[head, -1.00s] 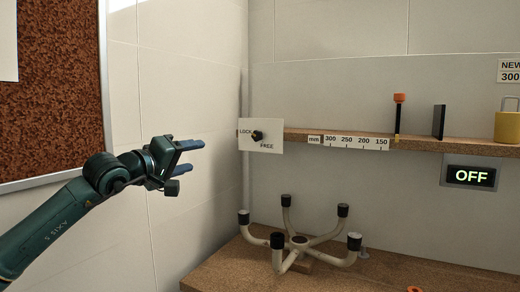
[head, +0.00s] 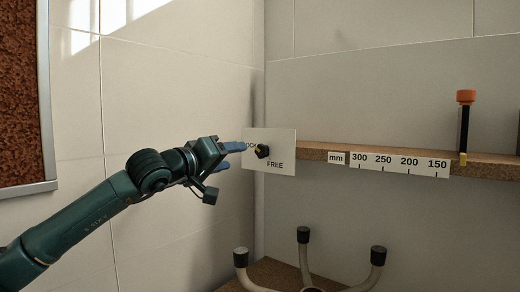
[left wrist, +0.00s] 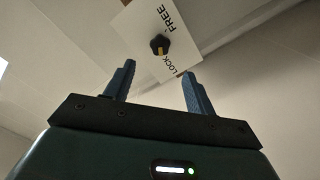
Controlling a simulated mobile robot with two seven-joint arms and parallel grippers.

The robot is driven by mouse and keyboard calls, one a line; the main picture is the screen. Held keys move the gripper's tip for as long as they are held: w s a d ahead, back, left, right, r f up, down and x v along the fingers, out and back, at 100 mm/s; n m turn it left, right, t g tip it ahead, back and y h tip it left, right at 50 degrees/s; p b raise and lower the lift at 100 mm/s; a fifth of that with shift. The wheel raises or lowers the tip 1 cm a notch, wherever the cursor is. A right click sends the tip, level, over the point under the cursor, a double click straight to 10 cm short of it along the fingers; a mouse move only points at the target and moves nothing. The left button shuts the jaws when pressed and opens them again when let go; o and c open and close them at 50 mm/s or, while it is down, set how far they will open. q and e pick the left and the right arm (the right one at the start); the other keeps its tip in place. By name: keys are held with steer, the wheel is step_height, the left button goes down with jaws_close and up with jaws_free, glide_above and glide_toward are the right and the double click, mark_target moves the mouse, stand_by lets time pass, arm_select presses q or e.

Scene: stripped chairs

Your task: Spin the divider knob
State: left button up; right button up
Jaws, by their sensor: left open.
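The divider knob (head: 263,152) is small and black with a yellow mark. It sits on a white plate (head: 283,162) marked LOCK and FREE. In the left wrist view the knob (left wrist: 160,45) shows its yellow mark pointing toward LOCK. My left gripper (head: 237,157) is open and empty, at the plate's left edge and partly covering the word LOCK. In the left wrist view its two fingers (left wrist: 158,69) stand apart, with the knob beyond the tips and between their lines. They look clear of the knob. My right gripper is not in view.
A cork-faced shelf (head: 316,150) with an mm scale (head: 397,163) runs right from the plate. An orange-topped black post (head: 465,125) stands at it. A chair base with black-capped legs (head: 303,236) is below. A tiled wall and framed cork board (head: 24,100) are left.

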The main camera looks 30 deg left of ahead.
mark_target(260, 152)
arm_select(q)
steer(key=w+p, duration=0.1)
steer(key=w, duration=0.2)
steer(key=w+p, duration=0.1)
steer(key=w, duration=0.3)
steer(key=w+d+p, duration=0.1)
steer(key=w, duration=0.3)
steer(key=shift+c, duration=0.3)
steer(key=c, duration=0.9)
